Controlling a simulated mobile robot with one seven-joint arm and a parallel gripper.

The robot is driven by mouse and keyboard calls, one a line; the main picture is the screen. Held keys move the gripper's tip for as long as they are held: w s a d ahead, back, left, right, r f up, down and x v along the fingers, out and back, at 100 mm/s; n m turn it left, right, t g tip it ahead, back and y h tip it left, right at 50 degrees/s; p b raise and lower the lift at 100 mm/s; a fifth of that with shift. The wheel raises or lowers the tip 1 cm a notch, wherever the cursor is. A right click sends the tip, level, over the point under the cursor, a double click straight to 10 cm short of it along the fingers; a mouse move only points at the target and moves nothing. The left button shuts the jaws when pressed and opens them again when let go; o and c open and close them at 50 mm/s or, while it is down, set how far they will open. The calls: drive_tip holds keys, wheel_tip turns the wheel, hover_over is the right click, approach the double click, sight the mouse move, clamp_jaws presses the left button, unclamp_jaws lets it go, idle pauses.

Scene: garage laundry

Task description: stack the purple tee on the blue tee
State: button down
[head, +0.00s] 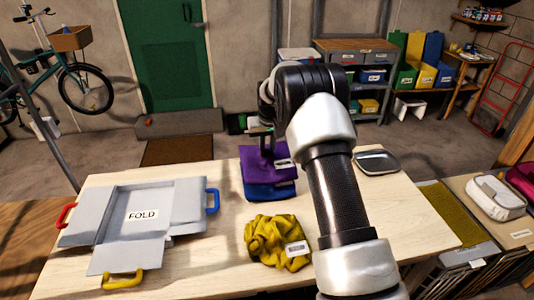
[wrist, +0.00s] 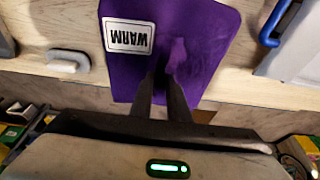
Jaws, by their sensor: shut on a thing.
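The purple tee (head: 258,165) is a folded cloth with a white label, over the far middle of the table. My gripper (head: 264,135) is above its far part, and in the wrist view the fingers (wrist: 162,88) are shut on a pinched fold of the purple tee (wrist: 200,40), whose label reads WARM. The blue tee (head: 270,191) shows below the purple one in the head view, its front part uncovered. The purple tee hides the rest of it. Whether the purple cloth fully rests on the blue one I cannot tell.
A grey folding board (head: 110,225) marked FOLD lies at the left. A crumpled mustard cloth (head: 270,240) with a label lies in front of the blue tee. A grey dish (head: 377,163) sits at the right. Bare wood (head: 215,240) shows between board and mustard cloth.

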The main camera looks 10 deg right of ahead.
sight(267, 152)
drive_tip(key=shift+f, duration=0.85)
drive_tip(key=shift+f+b, duration=0.4)
drive_tip(key=shift+f, duration=0.1)
drive_tip(key=shift+f, duration=0.15)
drive_tip(key=c, duration=1.7)
unclamp_jaws()
